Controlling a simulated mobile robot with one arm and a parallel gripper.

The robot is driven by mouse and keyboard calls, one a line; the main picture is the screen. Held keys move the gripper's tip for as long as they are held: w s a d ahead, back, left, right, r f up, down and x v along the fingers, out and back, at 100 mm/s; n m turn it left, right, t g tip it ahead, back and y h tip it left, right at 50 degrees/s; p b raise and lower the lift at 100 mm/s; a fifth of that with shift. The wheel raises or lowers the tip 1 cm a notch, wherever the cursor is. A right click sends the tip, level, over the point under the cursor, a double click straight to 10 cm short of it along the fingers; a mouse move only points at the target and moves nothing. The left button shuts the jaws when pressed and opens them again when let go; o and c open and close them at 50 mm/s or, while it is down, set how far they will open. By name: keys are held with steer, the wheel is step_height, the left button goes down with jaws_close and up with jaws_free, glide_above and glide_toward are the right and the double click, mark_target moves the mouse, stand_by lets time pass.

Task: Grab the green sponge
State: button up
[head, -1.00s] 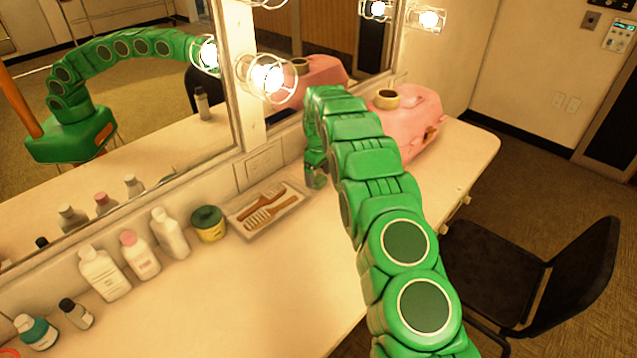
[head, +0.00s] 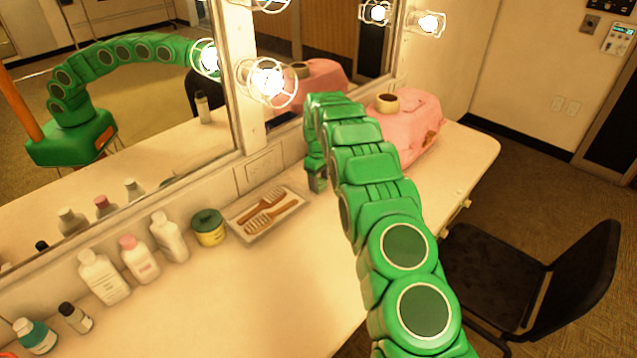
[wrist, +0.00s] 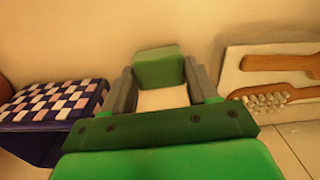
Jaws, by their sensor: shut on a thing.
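The green sponge (wrist: 158,66) shows in the wrist view as a small green block between the two grey fingers of my gripper (wrist: 160,82). The fingers are shut on its sides, and pale surface shows between them, behind the gripper's palm. In the head view my gripper (head: 317,180) points down over the counter beside the mirror, right of the comb tray. The sponge is hidden there. I cannot tell whether the sponge touches the counter.
A tray (head: 243,233) with a brush and a comb lies left of my gripper. A checkered box (wrist: 40,145) is on the other side in the wrist view. A pink cloth-like bundle (head: 415,135) and several bottles stand on the counter (head: 230,300), whose front is clear.

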mark_target(318, 182)
step_height(318, 182, up, 3)
steer(key=shift+w+r, duration=0.1)
steer(key=shift+s+d+r, duration=0.15)
steer(key=shift+s+r, duration=0.7)
steer(key=s+d+r, duration=0.1)
steer(key=s+r, duration=0.7)
steer(key=s, duration=0.4)
steer(key=shift+d, duration=0.35)
